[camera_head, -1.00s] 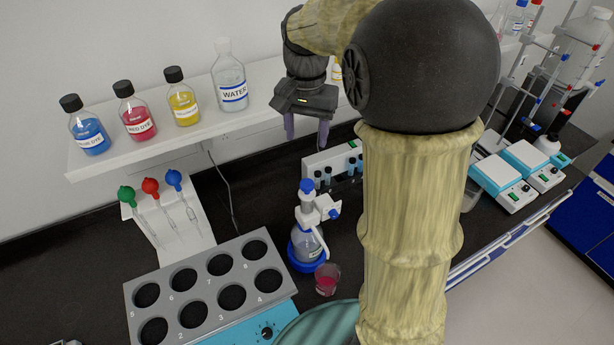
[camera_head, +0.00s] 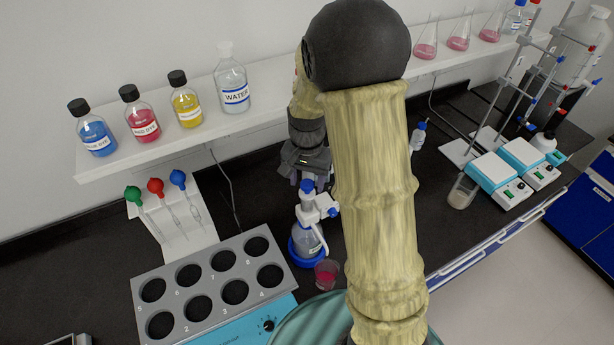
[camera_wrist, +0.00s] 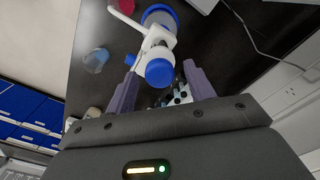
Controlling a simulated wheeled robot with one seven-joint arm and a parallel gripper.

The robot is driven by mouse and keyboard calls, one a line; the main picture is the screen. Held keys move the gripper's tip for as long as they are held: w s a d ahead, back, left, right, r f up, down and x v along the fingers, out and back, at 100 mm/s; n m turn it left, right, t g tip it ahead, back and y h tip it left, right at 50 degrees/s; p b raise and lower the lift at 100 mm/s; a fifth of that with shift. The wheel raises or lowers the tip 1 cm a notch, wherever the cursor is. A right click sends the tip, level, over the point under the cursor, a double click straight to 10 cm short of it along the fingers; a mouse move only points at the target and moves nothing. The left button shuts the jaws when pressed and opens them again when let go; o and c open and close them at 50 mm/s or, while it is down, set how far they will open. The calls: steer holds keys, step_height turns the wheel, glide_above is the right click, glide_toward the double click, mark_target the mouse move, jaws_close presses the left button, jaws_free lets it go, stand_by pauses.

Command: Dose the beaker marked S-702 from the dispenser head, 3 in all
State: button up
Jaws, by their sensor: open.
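The dispenser bottle (camera_head: 307,242), with a white head and blue cap, stands in a blue ring base on the dark bench. A small beaker with red liquid (camera_head: 327,272) stands by its front right, near the spout; I cannot read its mark. My gripper (camera_head: 309,180) is open and empty, pointing down at the dispenser head. In the wrist view, the blue cap (camera_wrist: 160,72) shows between the two fingers of my gripper (camera_wrist: 160,68), with no clear contact. The red beaker (camera_wrist: 123,6) is at that view's top edge. My arm hides part of the bench.
A grey block with round wells (camera_head: 212,285) stands left of the dispenser. The wall shelf (camera_head: 150,150) holds dye bottles, a water bottle (camera_head: 232,85) and flasks. Another beaker (camera_head: 462,192) stands to the right, near hotplates (camera_head: 492,172) and metal stands. A pipette rack (camera_head: 185,235) is at left.

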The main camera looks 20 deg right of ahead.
mark_target(307, 183)
jaws_close()
steer(key=shift+r+p, duration=0.6)
steer(key=shift+r, duration=0.5)
steer(key=shift+f, duration=0.1)
jaws_free()
step_height(307, 183, up, 17)
steer(key=b, duration=0.4)
steer(key=shift+r, duration=0.2)
steer(key=shift+c, duration=0.2)
